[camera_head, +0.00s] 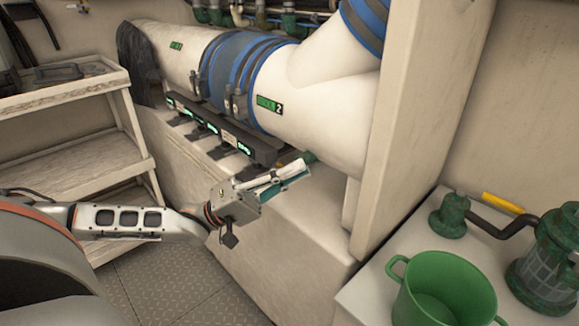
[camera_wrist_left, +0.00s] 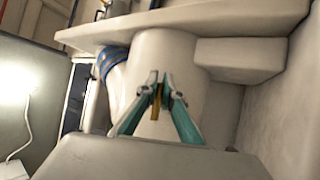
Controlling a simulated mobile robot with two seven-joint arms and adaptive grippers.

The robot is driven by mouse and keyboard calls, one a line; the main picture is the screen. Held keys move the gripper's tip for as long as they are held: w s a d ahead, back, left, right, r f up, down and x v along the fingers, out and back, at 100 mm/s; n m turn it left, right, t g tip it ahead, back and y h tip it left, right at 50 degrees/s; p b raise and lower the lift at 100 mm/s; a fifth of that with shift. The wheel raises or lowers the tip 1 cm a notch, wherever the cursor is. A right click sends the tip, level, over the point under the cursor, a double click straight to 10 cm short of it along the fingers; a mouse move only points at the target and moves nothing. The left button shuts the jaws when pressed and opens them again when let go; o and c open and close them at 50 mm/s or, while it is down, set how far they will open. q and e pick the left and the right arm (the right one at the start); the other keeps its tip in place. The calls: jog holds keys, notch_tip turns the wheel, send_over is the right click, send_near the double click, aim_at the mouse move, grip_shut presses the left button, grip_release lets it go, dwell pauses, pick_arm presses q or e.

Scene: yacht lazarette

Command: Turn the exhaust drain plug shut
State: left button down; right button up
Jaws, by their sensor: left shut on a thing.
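The white exhaust pipe (camera_head: 325,115) with blue hose bands slopes across the back. My left gripper (camera_head: 299,165) reaches in from the left to the pipe's lower side. A small green fitting (camera_head: 309,157) shows at its fingertips, just under the pipe. In the left wrist view my left gripper (camera_wrist_left: 160,88) has its teal fingers closed on a narrow brass-coloured piece, the drain plug (camera_wrist_left: 155,106), in front of the white pipe. The fingers hide most of the plug, so I cannot tell how far it is turned. My right gripper is not in view.
A dark rail of labelled clips (camera_head: 222,130) runs below the pipe, close to my left gripper. A pale upright post (camera_head: 425,110) stands to the right. A green bucket (camera_head: 443,300) and a green strainer (camera_head: 548,262) occupy the right-hand ledge. Shelves (camera_head: 85,137) stand at left.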

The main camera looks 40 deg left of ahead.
pick_arm(q)
jog(key=shift+m+g, duration=0.3)
jog(key=shift+m, duration=0.1)
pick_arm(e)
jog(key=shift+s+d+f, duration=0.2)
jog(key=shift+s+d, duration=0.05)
pick_arm(q)
jog(key=shift+f, duration=0.1)
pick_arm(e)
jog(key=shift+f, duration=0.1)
pick_arm(q)
jog(key=c, duration=2.2)
grip_release()
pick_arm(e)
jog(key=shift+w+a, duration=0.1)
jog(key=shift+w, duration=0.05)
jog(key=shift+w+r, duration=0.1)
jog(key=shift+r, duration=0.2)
pick_arm(q)
jog(key=v, duration=1.2)
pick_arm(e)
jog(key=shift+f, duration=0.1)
